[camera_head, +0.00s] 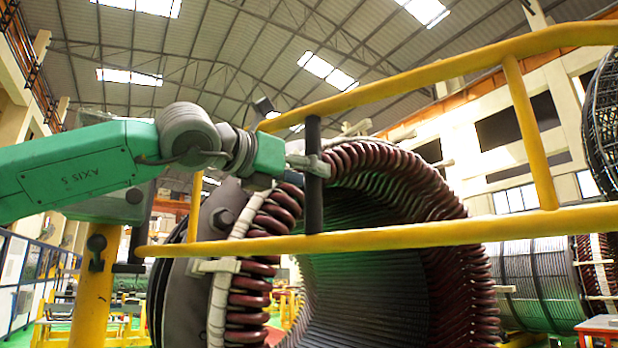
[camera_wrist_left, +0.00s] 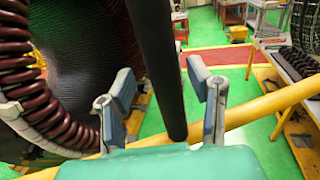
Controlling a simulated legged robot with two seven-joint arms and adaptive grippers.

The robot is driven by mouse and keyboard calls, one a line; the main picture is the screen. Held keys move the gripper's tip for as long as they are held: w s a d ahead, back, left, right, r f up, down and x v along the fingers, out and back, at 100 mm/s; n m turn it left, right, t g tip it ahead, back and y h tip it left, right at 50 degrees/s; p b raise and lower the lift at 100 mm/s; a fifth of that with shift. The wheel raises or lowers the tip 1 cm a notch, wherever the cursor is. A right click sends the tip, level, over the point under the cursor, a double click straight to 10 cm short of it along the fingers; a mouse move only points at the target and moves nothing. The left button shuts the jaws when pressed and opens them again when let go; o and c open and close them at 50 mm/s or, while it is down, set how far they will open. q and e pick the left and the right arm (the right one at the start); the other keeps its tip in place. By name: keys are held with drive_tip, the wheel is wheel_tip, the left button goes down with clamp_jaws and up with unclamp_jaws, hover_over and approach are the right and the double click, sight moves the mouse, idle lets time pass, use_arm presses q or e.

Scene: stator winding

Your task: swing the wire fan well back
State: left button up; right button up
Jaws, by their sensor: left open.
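I cannot make out a separate wire fan. A yellow tubular frame (camera_head: 420,235) spans the head view in front of the stator, with an upright black bar (camera_head: 313,200) between its rails. My left gripper (camera_head: 312,165) is at the upper part of this bar. In the left wrist view, the open fingers of the left gripper (camera_wrist_left: 162,75) stand on either side of the black bar (camera_wrist_left: 160,45), with gaps beside it. A yellow rail (camera_wrist_left: 250,110) runs by the bar's lower end. My right gripper is not in view.
The stator (camera_head: 370,290) with dark red coil ends stands close behind the frame. A yellow post (camera_head: 95,300) stands at the left. Another wound stator (camera_head: 545,285) is at the right. Green floor (camera_wrist_left: 230,85) and a workbench (camera_wrist_left: 300,140) show in the left wrist view.

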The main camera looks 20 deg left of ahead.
use_arm(q)
drive_tip(key=v, duration=1.1)
drive_tip(key=shift+s+r, duration=0.2)
drive_tip(key=shift+s, duration=0.15)
